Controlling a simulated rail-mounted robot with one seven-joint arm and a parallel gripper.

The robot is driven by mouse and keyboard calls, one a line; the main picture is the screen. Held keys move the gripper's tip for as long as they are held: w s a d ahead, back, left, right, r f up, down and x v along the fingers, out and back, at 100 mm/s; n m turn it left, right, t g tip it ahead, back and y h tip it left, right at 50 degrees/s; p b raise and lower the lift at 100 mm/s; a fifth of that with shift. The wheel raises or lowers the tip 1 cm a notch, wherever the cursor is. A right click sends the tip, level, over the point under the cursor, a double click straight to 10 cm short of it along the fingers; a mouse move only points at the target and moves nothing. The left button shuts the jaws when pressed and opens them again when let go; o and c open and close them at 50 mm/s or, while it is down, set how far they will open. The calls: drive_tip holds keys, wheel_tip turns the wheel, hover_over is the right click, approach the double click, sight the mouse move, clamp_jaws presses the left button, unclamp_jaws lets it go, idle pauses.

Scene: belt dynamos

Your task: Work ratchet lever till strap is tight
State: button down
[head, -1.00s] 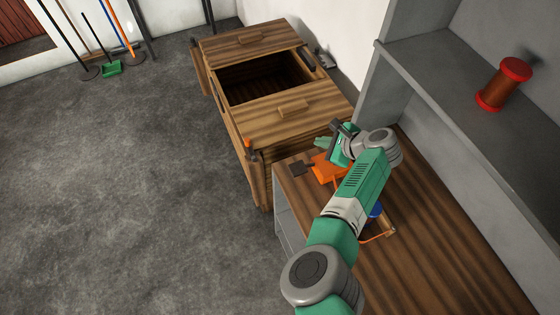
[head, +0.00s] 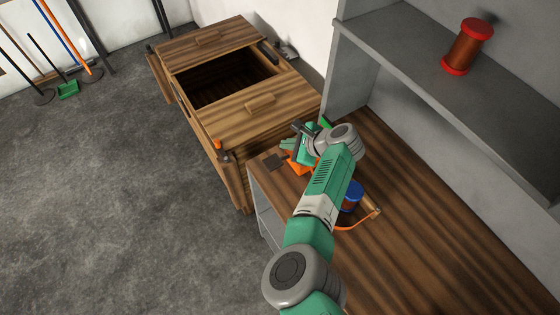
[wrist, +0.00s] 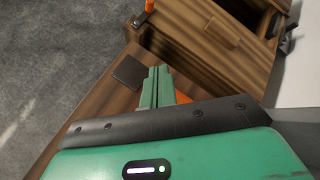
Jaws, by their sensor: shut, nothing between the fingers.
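My gripper (head: 306,143) is low over the far left end of the wooden bench, its green fingers (wrist: 155,87) shut and empty. An orange piece (head: 292,170) lies on the bench under and beside it, largely covered by my arm. It also shows just right of the fingers in the wrist view (wrist: 182,97). A dark square plate (head: 275,161) is left of it. An orange strap (head: 352,226) curves on the bench near a blue-topped spool (head: 353,190). I cannot make out the ratchet lever for sure, nor whether the strap is slack.
A wooden cabinet (head: 262,103) with an open bay stands beyond the bench. An orange-tipped dark handle (head: 222,148) sits at its near left corner. A grey shelf (head: 420,75) holding a red-ended spool (head: 466,46) overhangs the right. The right of the bench (head: 430,240) is clear.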

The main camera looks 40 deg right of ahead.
sight(276, 154)
drive_tip(key=shift+w+a+f+b, duration=0.1)
drive_tip(key=shift+a+f+b, duration=0.15)
drive_tip(key=shift+f, duration=0.55)
drive_tip(key=shift+a+f+b, duration=0.1)
drive_tip(key=shift+f+b, duration=0.15)
drive_tip(key=shift+f, duration=0.5)
drive_tip(key=shift+f, duration=0.1)
idle(0.6)
drive_tip(key=shift+a+f, duration=0.1)
drive_tip(key=shift+f, duration=0.25)
drive_tip(key=shift+a+f+b, duration=0.15)
drive_tip(key=shift+f+b, duration=0.3)
drive_tip(key=shift+f, duration=0.25)
drive_tip(key=shift+a+f+b, duration=0.15)
drive_tip(key=shift+f+b, duration=0.3)
drive_tip(key=shift+f, duration=0.25)
idle(1.1)
drive_tip(key=shift+r, duration=0.1)
drive_tip(key=shift+d+r+p, duration=0.2)
drive_tip(key=shift+r+p, duration=0.85)
drive_tip(key=shift+a+r+p, duration=0.1)
drive_tip(key=shift+r+p, duration=0.35)
drive_tip(key=shift+r, duration=0.15)
drive_tip(key=shift+r, duration=0.1)
